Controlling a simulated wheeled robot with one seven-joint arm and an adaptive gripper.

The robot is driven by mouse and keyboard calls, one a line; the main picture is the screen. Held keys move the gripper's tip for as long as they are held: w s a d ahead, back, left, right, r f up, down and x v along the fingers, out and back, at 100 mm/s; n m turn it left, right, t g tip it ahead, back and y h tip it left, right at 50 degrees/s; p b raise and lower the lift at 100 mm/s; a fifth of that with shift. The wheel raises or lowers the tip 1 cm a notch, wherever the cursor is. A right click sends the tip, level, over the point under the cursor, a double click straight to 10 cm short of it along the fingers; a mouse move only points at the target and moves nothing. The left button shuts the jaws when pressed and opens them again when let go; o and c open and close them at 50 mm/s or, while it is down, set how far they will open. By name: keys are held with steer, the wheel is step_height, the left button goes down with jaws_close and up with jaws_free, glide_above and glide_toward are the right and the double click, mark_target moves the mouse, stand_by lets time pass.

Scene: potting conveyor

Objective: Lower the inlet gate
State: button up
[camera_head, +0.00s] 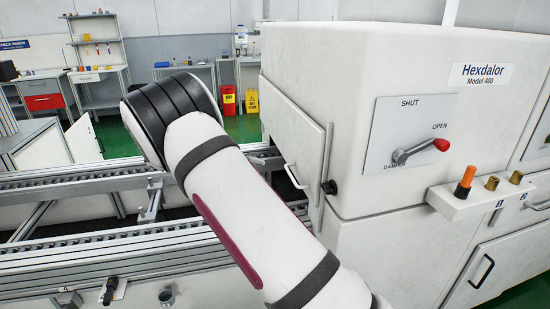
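A white panel with a bar handle (293,177), which looks like the inlet gate, is on the left face of the big white machine (400,60), where the conveyor (85,185) meets it. The panel's lower edge is above the belt level, and a dark gap shows below and beside it. My arm crosses in front of the conveyor and hides part of the opening. My gripper is not in view; only arm links show.
A damper lever with a red knob (441,145) points toward OPEN on the machine's front. Below it a white ledge (462,206) holds an orange-handled piece (465,182) and two brass fittings. A red bin (228,100) and a yellow bin (251,102) stand behind. Green floor shows at the back.

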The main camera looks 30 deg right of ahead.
steer(key=s+r+t+y+p, duration=0.1)
steer(key=s+r+y+p, duration=0.1)
steer(key=s+r+y, duration=0.3)
steer(key=shift+s+r+n+y, duration=0.4)
steer(key=shift+s+r, duration=1.45)
steer(key=shift+s, duration=1.5)
